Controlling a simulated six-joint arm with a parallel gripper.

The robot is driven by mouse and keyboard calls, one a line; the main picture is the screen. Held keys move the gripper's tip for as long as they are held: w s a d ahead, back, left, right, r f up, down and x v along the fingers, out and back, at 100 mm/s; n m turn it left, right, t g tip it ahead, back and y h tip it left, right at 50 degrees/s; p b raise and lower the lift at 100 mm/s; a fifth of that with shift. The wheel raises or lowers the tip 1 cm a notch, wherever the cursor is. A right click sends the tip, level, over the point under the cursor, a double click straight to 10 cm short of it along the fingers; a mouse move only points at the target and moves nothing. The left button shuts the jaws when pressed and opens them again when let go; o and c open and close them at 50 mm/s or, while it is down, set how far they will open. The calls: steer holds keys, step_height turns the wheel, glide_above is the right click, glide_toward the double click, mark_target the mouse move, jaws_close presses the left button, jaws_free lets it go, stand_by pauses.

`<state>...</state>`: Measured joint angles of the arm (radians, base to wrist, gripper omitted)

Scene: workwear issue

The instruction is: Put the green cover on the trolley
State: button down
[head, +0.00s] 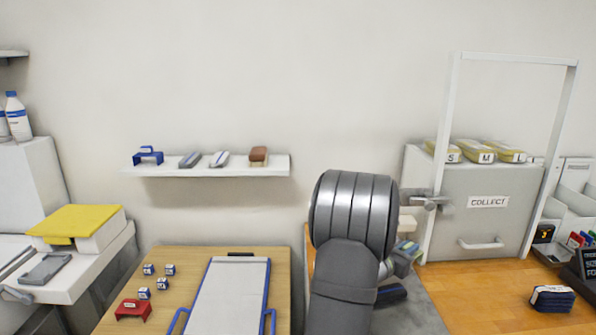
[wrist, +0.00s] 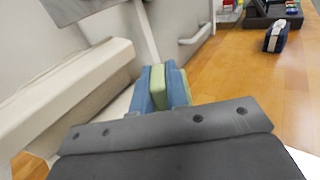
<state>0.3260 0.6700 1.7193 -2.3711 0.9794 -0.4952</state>
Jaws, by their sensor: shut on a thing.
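My gripper (wrist: 163,90) is shut on a green piece, which I take to be the green cover (wrist: 158,88). Blue parts lie on both sides of the green, and I cannot tell whether these are finger pads or the cover's own. In the head view the green (head: 407,246) shows just right of my arm, which hides most of the gripper. It is held in front of the grey COLLECT unit. I cannot tell for sure which thing is the trolley.
A wooden top (head: 165,262) at front left bears a white board (head: 228,295) with blue handles, a red item (head: 132,310) and small boxes. A cream ledge (wrist: 75,90) runs close on the gripper's left. A dark blue bundle (head: 552,298) lies on the orange wooden surface (head: 480,290), otherwise largely clear.

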steer(key=w+a+n+t+y, duration=0.2)
steer(key=a+n+t+y, duration=0.25)
steer(key=a, duration=2.05)
steer(key=s+a+f+n+t+y, duration=0.1)
steer(key=s+a+f+y, duration=0.15)
steer(key=a, duration=0.25)
step_height(320, 180, up, 5)
steer(key=m+g+h, duration=0.3)
steer(key=m+h, duration=0.1)
steer(key=h, duration=0.1)
glide_above(389, 324)
steer(key=shift+f, duration=5.45)
steer(key=shift+f, duration=0.1)
